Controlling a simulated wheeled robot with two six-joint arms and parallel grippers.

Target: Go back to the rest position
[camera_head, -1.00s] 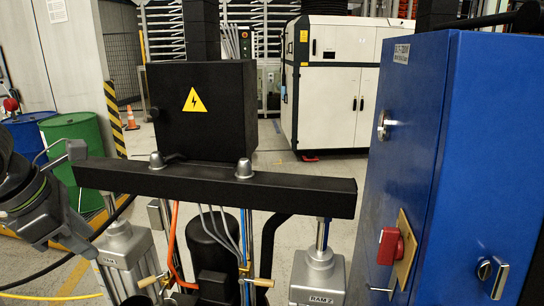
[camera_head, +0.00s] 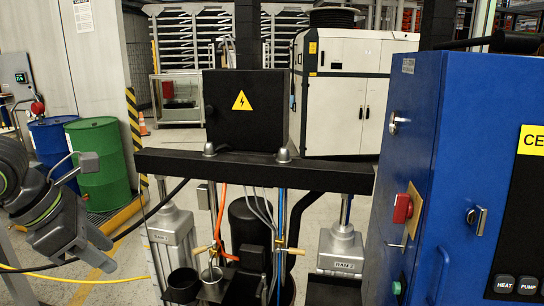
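My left gripper (camera_head: 100,252) hangs at the left edge, in front of the green drum and well clear of the pump. Nothing shows in it. My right gripper is out of view. The drum pump stands in the middle, with a black crossbeam (camera_head: 250,170), two grey rams (camera_head: 340,252) and a black motor (camera_head: 250,222) between them. A small metal cup (camera_head: 212,274) and a dark cup (camera_head: 183,284) stand low at its front.
A blue control cabinet (camera_head: 430,130) with a red switch (camera_head: 402,208) fills the right side. A green drum (camera_head: 102,160) and a blue drum (camera_head: 55,140) stand behind my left arm. Hoses cross the floor at left. A white machine (camera_head: 345,90) stands behind.

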